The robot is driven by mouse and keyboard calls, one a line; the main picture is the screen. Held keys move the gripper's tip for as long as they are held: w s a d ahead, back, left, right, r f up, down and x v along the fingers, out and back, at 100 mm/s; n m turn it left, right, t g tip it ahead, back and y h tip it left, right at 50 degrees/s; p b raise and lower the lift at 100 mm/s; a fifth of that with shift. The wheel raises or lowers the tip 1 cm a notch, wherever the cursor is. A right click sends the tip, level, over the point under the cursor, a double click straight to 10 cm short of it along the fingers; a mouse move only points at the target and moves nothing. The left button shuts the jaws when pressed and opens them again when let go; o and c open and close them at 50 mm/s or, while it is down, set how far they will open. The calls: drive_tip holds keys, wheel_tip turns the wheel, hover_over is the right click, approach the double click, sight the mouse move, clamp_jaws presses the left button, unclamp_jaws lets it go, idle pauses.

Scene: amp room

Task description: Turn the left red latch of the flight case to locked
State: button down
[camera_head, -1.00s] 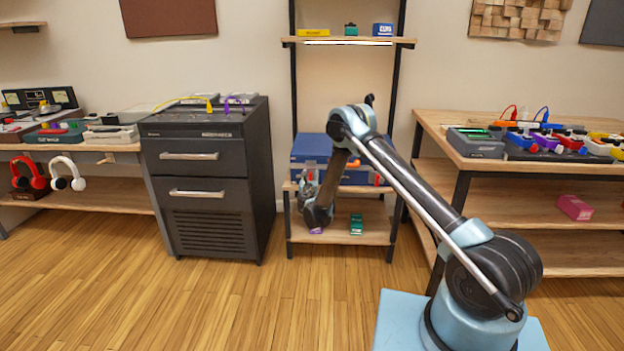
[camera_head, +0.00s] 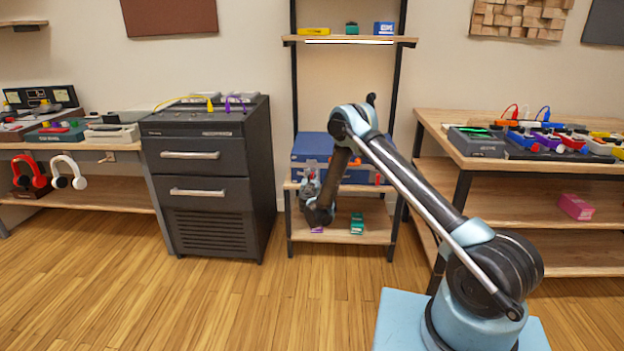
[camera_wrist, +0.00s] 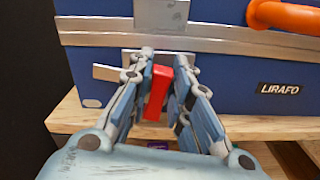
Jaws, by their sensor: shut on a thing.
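The blue flight case (camera_head: 308,148) stands on the middle shelf of the rack, and its front fills much of the wrist view (camera_wrist: 225,82). The left red latch (camera_wrist: 157,92) is on the front below the metal band. It looks near upright, its top leaning slightly right. My gripper (camera_wrist: 163,66) has its fingers on either side of the latch and is shut on it. In the head view my gripper (camera_head: 311,182) is at the left front of the case, and the left latch is hidden there. A second red latch (camera_head: 378,178) shows at the right.
An orange handle (camera_wrist: 288,16) is at the upper right of the case front. The wooden shelf edge (camera_wrist: 265,128) lies just below the case. Purple (camera_head: 317,230) and green (camera_head: 357,224) boxes lie on the lower shelf. A dark cabinet (camera_head: 208,185) stands close on the left.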

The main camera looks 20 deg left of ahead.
drive_tip(key=m, duration=0.4)
drive_tip(key=shift+d+f+m, duration=0.15)
drive_tip(key=shift+d+m, duration=0.15)
drive_tip(key=shift+d, duration=0.1)
drive_tip(key=shift+w+d+f+m, duration=0.1)
drive_tip(key=shift+d+f+m, duration=0.1)
drive_tip(key=shift+m, duration=1.65)
drive_tip(key=shift+w+d+f+m, duration=0.1)
drive_tip(key=shift+f+m, duration=0.15)
drive_tip(key=shift+m, duration=1.65)
drive_tip(key=shift+d+f+m, duration=0.15)
drive_tip(key=shift+f+m, duration=0.05)
drive_tip(key=shift+m, duration=1.95)
drive_tip(key=c, duration=1.5)
unclamp_jaws()
drive_tip(key=shift+a+f, duration=0.1)
